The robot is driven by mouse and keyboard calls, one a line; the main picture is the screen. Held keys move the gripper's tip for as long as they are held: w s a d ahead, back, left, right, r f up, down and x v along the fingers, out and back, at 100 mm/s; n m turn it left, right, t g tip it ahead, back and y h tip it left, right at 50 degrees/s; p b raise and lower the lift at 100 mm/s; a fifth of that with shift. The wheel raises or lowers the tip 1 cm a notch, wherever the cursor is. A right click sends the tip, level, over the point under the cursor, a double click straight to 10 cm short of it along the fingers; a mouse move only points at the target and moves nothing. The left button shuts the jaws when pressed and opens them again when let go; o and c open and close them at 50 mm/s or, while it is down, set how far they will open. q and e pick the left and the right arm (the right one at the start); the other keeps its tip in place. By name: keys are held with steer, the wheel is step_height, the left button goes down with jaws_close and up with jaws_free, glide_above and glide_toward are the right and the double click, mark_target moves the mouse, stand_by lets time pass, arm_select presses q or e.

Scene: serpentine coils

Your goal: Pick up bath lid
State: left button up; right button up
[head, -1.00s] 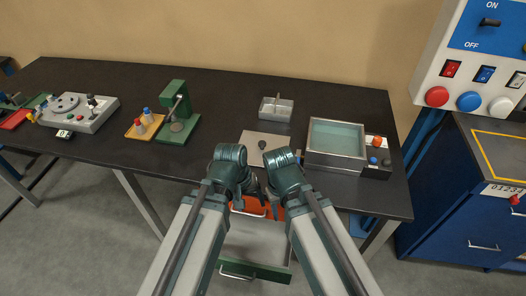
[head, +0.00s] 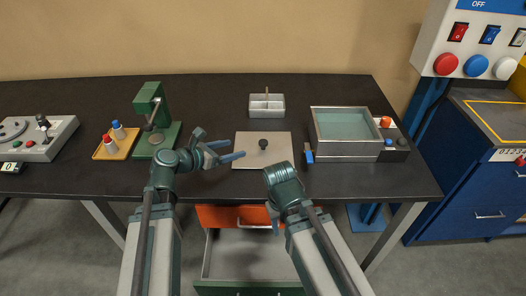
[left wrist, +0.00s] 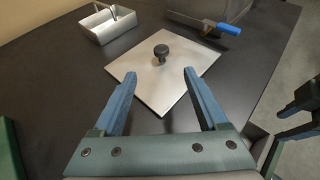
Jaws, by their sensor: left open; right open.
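The bath lid (head: 250,154) is a flat, light grey square plate with a black knob (head: 263,144) in its middle. It lies flat on the dark table, left of the bath (head: 349,152). In the left wrist view the lid (left wrist: 187,83) and its knob (left wrist: 161,51) lie ahead of the fingers. My left gripper (head: 232,152) is open and empty, just left of the knob; in the left wrist view its fingers (left wrist: 158,85) are spread apart. My right gripper is mostly hidden by its arm at the table's front edge.
A green press (head: 157,122) and a yellow tray of bottles (head: 116,143) stand left. An open drawer (head: 247,256) juts out below the table.

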arm_select(q)
steer(key=b, duration=0.3)
glide_toward(262, 142)
steer(key=x, duration=0.2)
steer(key=shift+w+d+f, duration=0.1)
steer(key=shift+w+f, duration=0.15)
steer(key=shift+w, duration=0.05)
steer(key=shift+w+d+f, duration=0.1)
steer(key=shift+w+d, duration=0.25)
steer(key=shift+d, duration=0.05)
steer(key=b+x, duration=0.2)
steer(key=x, duration=0.3)
steer(key=shift+w+d, duration=0.1)
steer(key=shift+d, duration=0.1)
jaws_close()
